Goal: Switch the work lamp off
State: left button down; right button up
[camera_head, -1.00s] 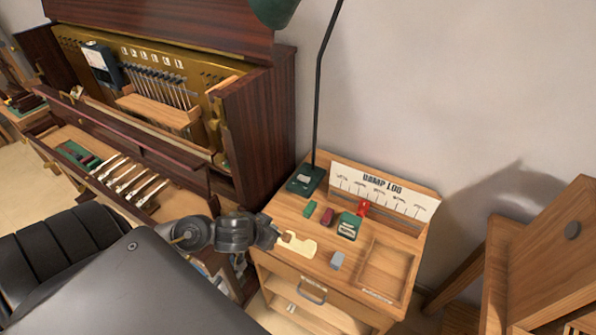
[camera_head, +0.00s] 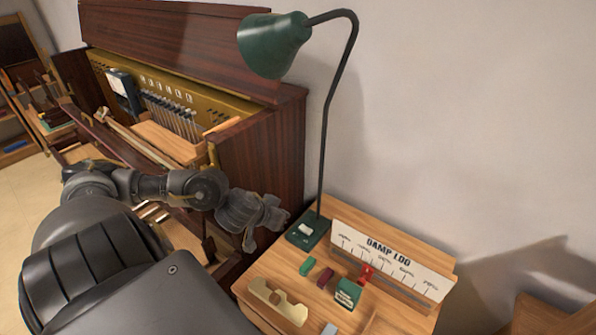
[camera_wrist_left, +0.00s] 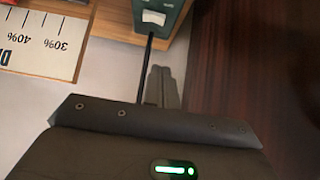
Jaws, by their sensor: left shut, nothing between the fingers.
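The work lamp has a green shade (camera_head: 272,45) on a black curved stem and a green base (camera_head: 309,231) at the back left of the small wooden cabinet. A white switch (camera_head: 306,228) sits on the base; it also shows in the left wrist view (camera_wrist_left: 153,17). My left gripper (camera_head: 281,216) is shut and empty, just left of the base in the head view. In the left wrist view its fingers (camera_wrist_left: 162,80) point towards the base, apart from the switch. I cannot tell whether the lamp is lit. My right gripper is not in view.
The cabinet top (camera_head: 270,268) holds a green block, a dark red block, a green box (camera_head: 346,294), a cream piece (camera_head: 278,299) and a red item before the damp log board (camera_head: 392,262). The open piano (camera_head: 262,150) stands left of the lamp.

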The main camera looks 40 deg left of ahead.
pick_arm(q)
jog(key=b, duration=0.3)
send_over(306, 230)
jog(key=s+a, duration=0.2)
notch_tip(306, 230, down, 7)
jog(key=shift+s+a+f, duration=0.1)
jog(key=shift+a, duration=0.05)
jog(key=shift+w+f, duration=0.25)
jog(key=shift+f, duration=1)
jog(key=shift+f+b, duration=0.45)
jog(key=shift+f, duration=0.35)
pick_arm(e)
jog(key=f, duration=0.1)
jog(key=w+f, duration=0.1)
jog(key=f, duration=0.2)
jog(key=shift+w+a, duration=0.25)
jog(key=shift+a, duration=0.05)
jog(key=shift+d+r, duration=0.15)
